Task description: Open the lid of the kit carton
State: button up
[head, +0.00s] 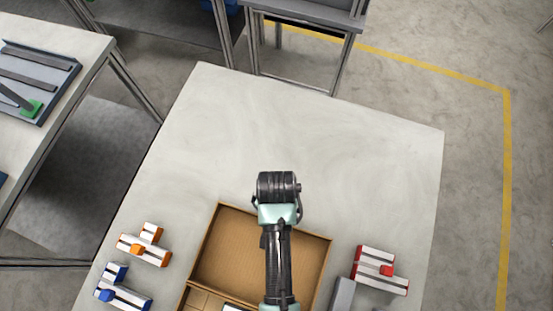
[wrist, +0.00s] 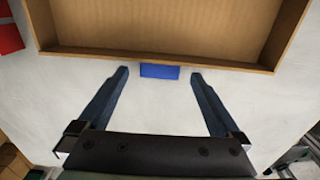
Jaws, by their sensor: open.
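The kit carton is brown cardboard; its compartments (head: 198,299) show at the bottom of the head view. A wide shallow panel with a low rim, seemingly its lid (head: 225,250), lies beyond them with its inside facing up. The lid's rim (wrist: 160,56) crosses the top of the wrist view, with a blue tab (wrist: 159,71) at its edge. My gripper (wrist: 160,74) is open, its two fingers on either side of the tab, with gaps on both sides. In the head view my arm hides the fingers and tab.
White parts with orange (head: 144,247) and blue (head: 122,290) pieces lie left of the carton. A white and red part (head: 380,270) and a grey block (head: 342,295) lie right of it. The table (head: 300,120) is clear beyond the carton.

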jog(key=shift+f, duration=1.4)
jog(key=shift+c, duration=0.2)
grip_shut()
